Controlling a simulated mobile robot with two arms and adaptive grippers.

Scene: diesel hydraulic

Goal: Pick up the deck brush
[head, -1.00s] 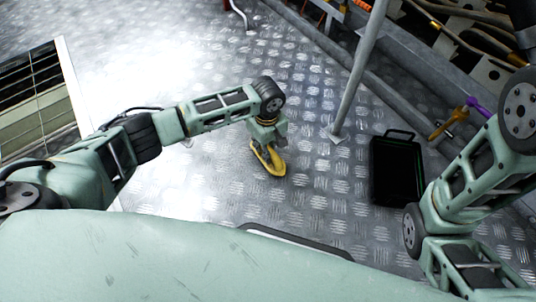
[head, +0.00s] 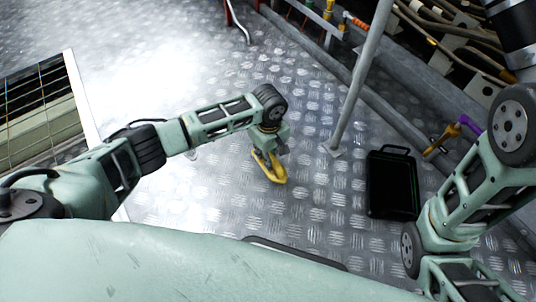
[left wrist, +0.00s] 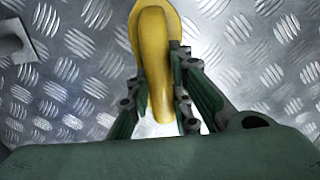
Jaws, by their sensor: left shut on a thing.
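The deck brush (head: 272,173) is yellow and elongated, and it is at the end of my left arm over the checker-plate floor. In the left wrist view the yellow brush (left wrist: 155,45) runs up between the two green fingers of my left gripper (left wrist: 158,95). My left gripper (head: 268,150) is shut on the brush. I cannot tell whether the brush still touches the floor. The brush's lower end toward the palm is partly hidden by the fingers. My right arm shows at the right, but its gripper is not in view.
A black open case (head: 392,185) with a handle lies on the floor at the right. A grey pole (head: 361,80) stands between it and the brush. Purple and orange tools (head: 445,138) lie by the right wall. A grille (head: 40,110) is at the left.

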